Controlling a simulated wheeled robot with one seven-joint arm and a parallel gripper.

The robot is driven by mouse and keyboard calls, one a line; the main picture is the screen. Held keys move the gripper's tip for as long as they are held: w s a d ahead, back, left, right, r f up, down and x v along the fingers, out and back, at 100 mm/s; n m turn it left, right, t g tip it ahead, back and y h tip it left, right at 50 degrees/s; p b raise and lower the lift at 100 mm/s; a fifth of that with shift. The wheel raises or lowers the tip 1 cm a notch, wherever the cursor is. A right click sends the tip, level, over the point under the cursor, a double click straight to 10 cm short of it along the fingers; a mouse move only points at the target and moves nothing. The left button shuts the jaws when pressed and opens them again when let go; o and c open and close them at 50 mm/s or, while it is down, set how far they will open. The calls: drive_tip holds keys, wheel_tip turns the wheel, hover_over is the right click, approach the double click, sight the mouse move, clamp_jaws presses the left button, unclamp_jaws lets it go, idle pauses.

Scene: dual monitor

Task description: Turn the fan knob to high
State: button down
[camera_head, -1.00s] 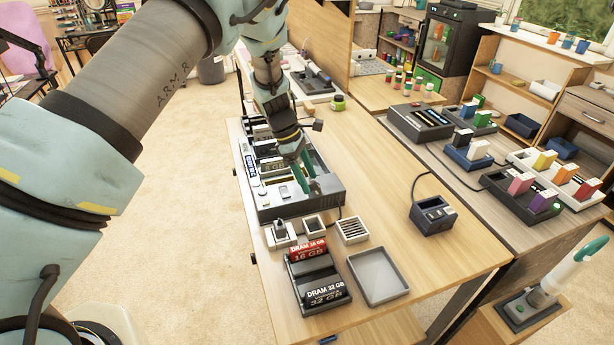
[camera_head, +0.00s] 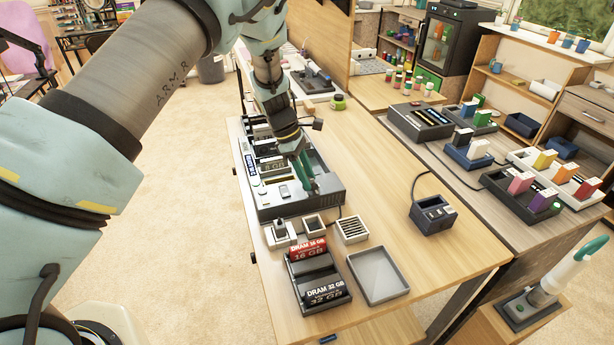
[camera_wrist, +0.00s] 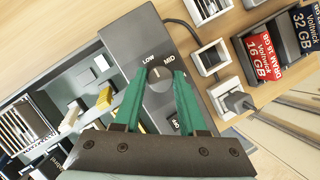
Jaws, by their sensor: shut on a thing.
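The dark round fan knob (camera_wrist: 160,75) sits on the grey panel (camera_wrist: 140,38) of the open device case, which also shows in the head view (camera_head: 268,212). The labels LOW and MID are printed beside the knob, and a light pointer mark shows on its face near them. Another label lies lower, partly hidden and too small to read. My gripper (camera_wrist: 159,72) has its green fingers on either side of the knob, shut on it. In the head view my gripper (camera_head: 307,183) reaches down to the case's right end, where its fingers hide the knob.
Two memory modules, red (camera_head: 307,247) and black (camera_head: 325,292), sit in a black holder before the case. A dark box (camera_head: 433,215) stands right; the wooden table between is clear.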

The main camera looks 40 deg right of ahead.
drive_tip(key=m+y+b, duration=0.1)
drive_tip(key=m, duration=0.1)
drive_tip(key=m+y+b, duration=0.1)
drive_tip(key=m, duration=0.2)
drive_tip(key=shift+w+d+f+m+g, duration=0.1)
drive_tip(key=shift+d+f+m+g, duration=0.05)
drive_tip(key=shift+m+g, duration=0.15)
drive_tip(key=m+y+b, duration=0.1)
drive_tip(key=m, duration=0.2)
drive_tip(key=m+y+b, duration=0.1)
drive_tip(key=m, duration=0.2)
drive_tip(key=shift+d+y, duration=0.15)
drive_tip(key=shift+y, duration=0.15)
drive_tip(key=m+t+y, duration=0.1)
drive_tip(key=m, duration=0.2)
drive_tip(key=m+t+b, duration=0.1)
drive_tip(key=m, duration=0.2)
drive_tip(key=shift+s+m+t+y, duration=0.2)
drive_tip(key=shift+m+t+y, duration=0.1)
drive_tip(key=shift+m+y, duration=0.1)
drive_tip(key=m+t, duration=0.1)
drive_tip(key=m, duration=0.1)
drive_tip(key=m+t+b, duration=0.1)
drive_tip(key=m, duration=0.2)
drive_tip(key=shift+s, duration=0.15)
drive_tip(key=shift+m, duration=0.4)
drive_tip(key=shift+c, duration=2.3)
unclamp_jaws()
